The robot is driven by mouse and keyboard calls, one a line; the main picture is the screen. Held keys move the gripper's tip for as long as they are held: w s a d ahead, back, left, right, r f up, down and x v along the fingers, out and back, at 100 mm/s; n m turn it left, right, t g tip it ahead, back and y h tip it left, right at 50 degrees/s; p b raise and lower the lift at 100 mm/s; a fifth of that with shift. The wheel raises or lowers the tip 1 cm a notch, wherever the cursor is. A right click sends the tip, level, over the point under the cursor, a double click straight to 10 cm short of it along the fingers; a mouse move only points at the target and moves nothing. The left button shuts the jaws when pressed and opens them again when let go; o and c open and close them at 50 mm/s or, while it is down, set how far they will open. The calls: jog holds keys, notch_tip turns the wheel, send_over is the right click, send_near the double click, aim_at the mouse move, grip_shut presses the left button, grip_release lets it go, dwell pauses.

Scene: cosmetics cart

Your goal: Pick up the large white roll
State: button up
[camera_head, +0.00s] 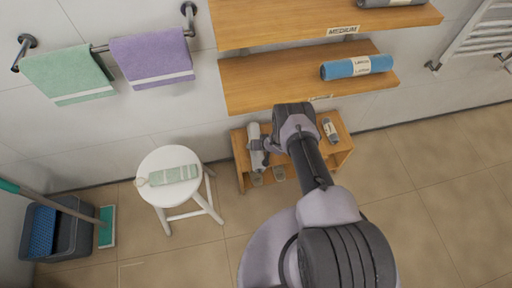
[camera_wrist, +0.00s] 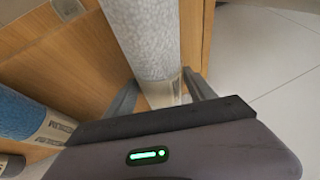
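The large white roll (camera_head: 255,146) is a pale grey-white, mottled cylinder at the left side of a low wooden cart (camera_head: 241,160). In the wrist view, the roll (camera_wrist: 147,38) runs down from the top edge, with a pale band at its lower end. My gripper (camera_wrist: 163,82) has one finger on each side of that lower end. Both fingertips look close to the roll's sides, but I cannot tell whether they press on it. In the head view my wrist (camera_head: 272,145) is just right of the roll, and the fingers are hard to make out.
Blue rolls show on the shelf above (camera_head: 357,67) and in the wrist view (camera_wrist: 25,118). Floor is clear at right.

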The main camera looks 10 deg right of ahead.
grip_shut()
